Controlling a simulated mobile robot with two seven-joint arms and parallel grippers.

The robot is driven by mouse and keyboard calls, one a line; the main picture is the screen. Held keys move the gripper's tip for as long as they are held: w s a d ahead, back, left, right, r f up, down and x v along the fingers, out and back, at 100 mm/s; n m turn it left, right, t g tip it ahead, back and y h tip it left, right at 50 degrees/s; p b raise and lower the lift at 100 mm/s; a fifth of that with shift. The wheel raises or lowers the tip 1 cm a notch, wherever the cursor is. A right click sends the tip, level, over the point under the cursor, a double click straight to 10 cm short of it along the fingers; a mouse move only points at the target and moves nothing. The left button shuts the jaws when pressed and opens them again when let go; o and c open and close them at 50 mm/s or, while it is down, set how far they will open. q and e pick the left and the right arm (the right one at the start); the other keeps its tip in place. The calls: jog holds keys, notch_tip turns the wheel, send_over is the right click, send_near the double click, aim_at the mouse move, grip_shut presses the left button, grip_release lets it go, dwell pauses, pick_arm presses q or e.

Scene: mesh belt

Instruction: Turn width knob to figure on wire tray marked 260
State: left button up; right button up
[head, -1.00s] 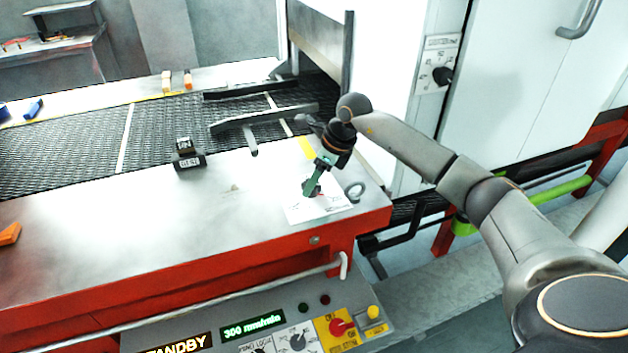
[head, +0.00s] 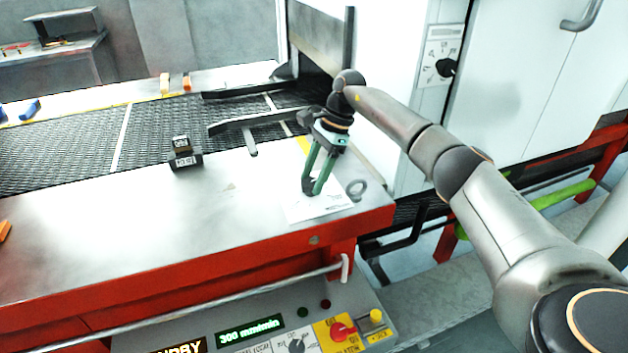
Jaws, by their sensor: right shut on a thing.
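My right gripper (head: 314,190) points down over a white printed sheet (head: 330,207) on the metal table top. Its two green fingers show a narrow gap, and their tips meet the sheet; I take it as shut on the sheet, though the hold itself is hard to see. The print is too small to read. A black knob (head: 446,68) sits on a white marked plate (head: 441,54) on the cabinet wall, apart from the gripper. A grey knob (head: 297,345) shows on the front control panel. I cannot tell which is the width knob. No wire tray is identifiable. My left gripper is out of view.
Guide rails (head: 255,120) cross the belt near the oven opening. The table top left of the sheet is clear.

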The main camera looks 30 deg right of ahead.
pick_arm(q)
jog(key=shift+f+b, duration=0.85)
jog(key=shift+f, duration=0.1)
pick_arm(e)
jog(key=shift+w+n+g, duration=0.15)
jog(key=shift+n+g, duration=0.65)
jog(key=shift+n, duration=1.5)
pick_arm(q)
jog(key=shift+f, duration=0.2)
pick_arm(e)
jog(key=shift+n, duration=0.4)
jog(key=o, duration=1.4)
